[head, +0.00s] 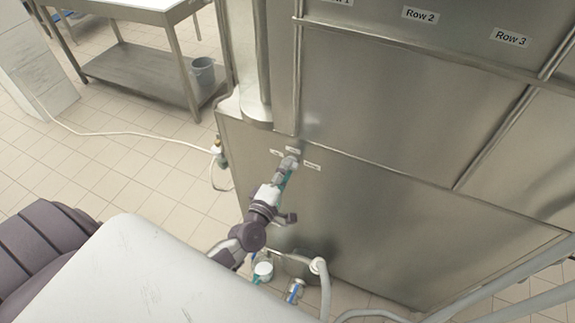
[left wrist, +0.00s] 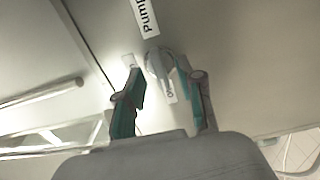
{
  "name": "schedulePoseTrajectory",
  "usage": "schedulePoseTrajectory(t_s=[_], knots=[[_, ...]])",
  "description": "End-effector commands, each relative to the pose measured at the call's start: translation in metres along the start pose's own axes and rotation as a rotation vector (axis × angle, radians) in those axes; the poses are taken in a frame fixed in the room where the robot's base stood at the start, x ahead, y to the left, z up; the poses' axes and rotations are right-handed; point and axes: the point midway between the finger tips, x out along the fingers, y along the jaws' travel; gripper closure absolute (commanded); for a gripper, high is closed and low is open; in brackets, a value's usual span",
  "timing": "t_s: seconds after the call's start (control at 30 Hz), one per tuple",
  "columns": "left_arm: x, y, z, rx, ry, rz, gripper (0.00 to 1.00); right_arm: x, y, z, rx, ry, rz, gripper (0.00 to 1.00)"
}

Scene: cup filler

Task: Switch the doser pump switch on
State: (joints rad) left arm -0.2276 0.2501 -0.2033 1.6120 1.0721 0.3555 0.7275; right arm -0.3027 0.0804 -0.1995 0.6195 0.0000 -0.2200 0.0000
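The doser pump switch (left wrist: 157,60) is a small pale round knob on the steel panel, under a label (left wrist: 146,17) that reads "Pump". My left gripper (left wrist: 160,68) is open, with its teal-padded fingers on either side of the knob. The right fingertip overlaps the knob's edge in the picture; I cannot tell whether it touches. In the head view my left gripper (head: 288,170) reaches the steel panel (head: 390,220) just below several small white labels (head: 292,150), and it hides the switch. My right gripper is in neither view.
Pipes and a tap (head: 296,290) stand low in front of the panel. A white hose (head: 130,132) crosses the tiled floor on the left. A steel table (head: 140,70) with a grey bucket (head: 203,72) is at the upper left.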

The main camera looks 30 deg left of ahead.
Motion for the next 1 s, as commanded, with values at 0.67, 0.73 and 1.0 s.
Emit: schedulePoseTrajectory(t_s=[0.67, 0.73, 1.0], knots=[[0.016, 0.000, 0.000, 0.000, 0.000, -0.001, 0.94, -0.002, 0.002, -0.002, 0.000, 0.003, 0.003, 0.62], [0.016, 0.000, 0.000, 0.000, 0.000, -0.001, 1.00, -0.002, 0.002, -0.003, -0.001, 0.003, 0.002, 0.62], [0.016, 0.000, 0.000, 0.009, 0.000, -0.001, 1.00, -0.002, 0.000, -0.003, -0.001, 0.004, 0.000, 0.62]])
